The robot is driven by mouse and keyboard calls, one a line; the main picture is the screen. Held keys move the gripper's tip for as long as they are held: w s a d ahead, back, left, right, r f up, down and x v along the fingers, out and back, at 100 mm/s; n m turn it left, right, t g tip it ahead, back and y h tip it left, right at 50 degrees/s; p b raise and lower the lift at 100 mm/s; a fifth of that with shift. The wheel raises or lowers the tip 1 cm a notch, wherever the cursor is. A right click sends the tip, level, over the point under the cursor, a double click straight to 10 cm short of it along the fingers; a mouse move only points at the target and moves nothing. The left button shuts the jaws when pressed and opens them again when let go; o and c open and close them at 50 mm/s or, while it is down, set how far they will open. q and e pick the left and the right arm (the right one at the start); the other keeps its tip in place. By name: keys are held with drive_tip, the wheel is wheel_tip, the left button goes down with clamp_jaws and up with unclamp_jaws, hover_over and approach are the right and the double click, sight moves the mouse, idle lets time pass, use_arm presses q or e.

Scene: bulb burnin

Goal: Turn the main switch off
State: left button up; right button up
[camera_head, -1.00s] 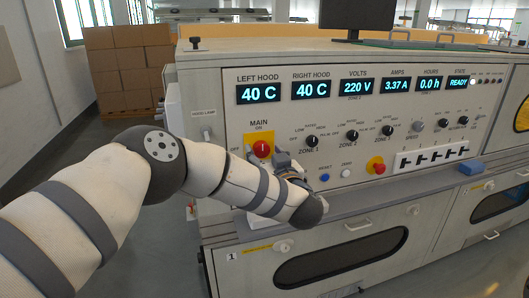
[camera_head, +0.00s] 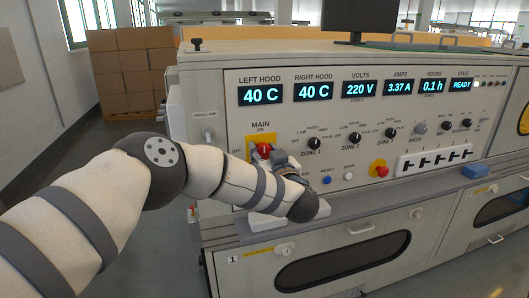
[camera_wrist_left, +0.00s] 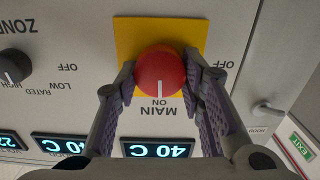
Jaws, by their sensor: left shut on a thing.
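The main switch is a round red knob (camera_head: 264,148) on a yellow plate (camera_head: 251,139), labelled MAIN with ON above and OFF to the left. In the left wrist view, which is upside down, the red knob (camera_wrist_left: 160,70) has a white mark pointing at ON. My left gripper (camera_wrist_left: 162,76) is shut on the knob, one finger on each side of it. In the head view my left gripper (camera_head: 263,153) hides the knob's lower part. My right gripper is in neither view.
The panel carries lit displays (camera_head: 359,90), the state display reading READY, and several black zone knobs (camera_head: 314,143). A red stop button (camera_head: 379,168) on yellow sits to the right. A grey ledge (camera_head: 370,192) runs below. Cardboard boxes (camera_head: 122,75) stand behind at left.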

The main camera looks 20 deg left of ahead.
use_arm(q)
drive_tip(key=n, duration=0.4)
drive_tip(key=shift+n, duration=0.3)
drive_tip(key=n, duration=0.4)
drive_tip(key=shift+s+a+f, duration=0.1)
drive_tip(key=shift+f, duration=0.05)
drive_tip(key=n, duration=0.4)
drive_tip(key=shift+n+p, duration=0.35)
drive_tip(key=shift+n, duration=0.05)
drive_tip(key=shift+f+n, duration=0.15)
drive_tip(key=shift+n, duration=1.85)
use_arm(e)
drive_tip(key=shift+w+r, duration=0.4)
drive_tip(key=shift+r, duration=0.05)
use_arm(q)
drive_tip(key=o, duration=1.1)
drive_tip(key=shift+o, duration=0.2)
